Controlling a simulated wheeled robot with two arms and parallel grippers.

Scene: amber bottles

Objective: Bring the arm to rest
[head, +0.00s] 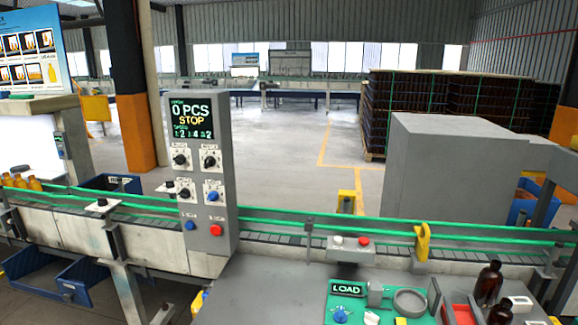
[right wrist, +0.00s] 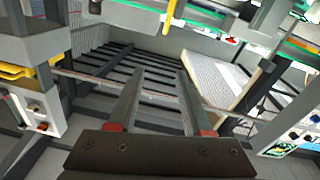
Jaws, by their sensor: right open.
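My right gripper (right wrist: 161,82) shows in the right wrist view, with its two grey fingers apart and nothing between them. The fingers point toward grey slatted framework, and I see no bottle near them. I cannot make out the right gripper clearly in the head view. My left gripper is not in view. A dark amber bottle (head: 488,284) stands upright at the lower right of the head view, with another dark bottle partly cut off below it.
A conveyor with green rails (head: 290,222) crosses the head view. A control panel (head: 203,170) reads "0 PCS STOP". A grey workbench (head: 265,285) carries a "LOAD" sign (head: 346,287) and a round grey holder (head: 410,302). A large grey box (head: 455,175) stands behind.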

